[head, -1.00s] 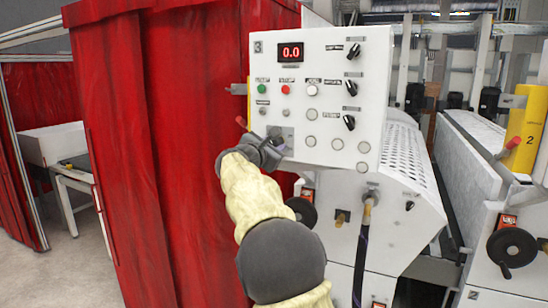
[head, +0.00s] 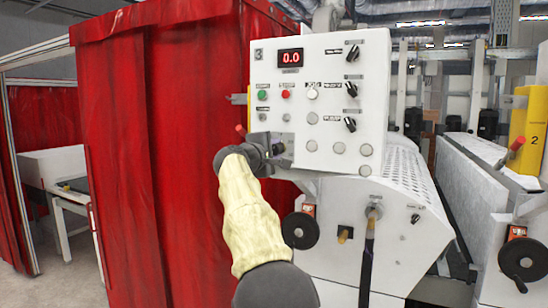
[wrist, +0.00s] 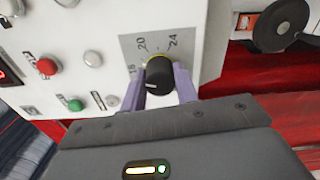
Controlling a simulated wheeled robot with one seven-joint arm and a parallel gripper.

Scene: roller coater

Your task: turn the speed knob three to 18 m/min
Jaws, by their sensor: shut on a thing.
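The speed knob (wrist: 159,72) is a round black knob on a grey scale plate (wrist: 136,44) in the wrist view. The numbers 20 and 24 are readable; a number at the left is partly covered by a finger. A small pale mark shows on the knob's near side. My gripper (wrist: 158,82) is shut on the knob, one purple finger on each side. In the head view my gripper (head: 281,150) is at the lower left of the white control panel (head: 335,75), marked 3, and hides the knob. The red display (head: 290,58) reads 0.0.
Green (head: 262,96) and red (head: 286,94) buttons sit above my gripper, with black selector switches (head: 352,53) at the panel's right. A red curtain (head: 170,150) hangs close at the left. A handwheel (head: 300,230) is below the panel.

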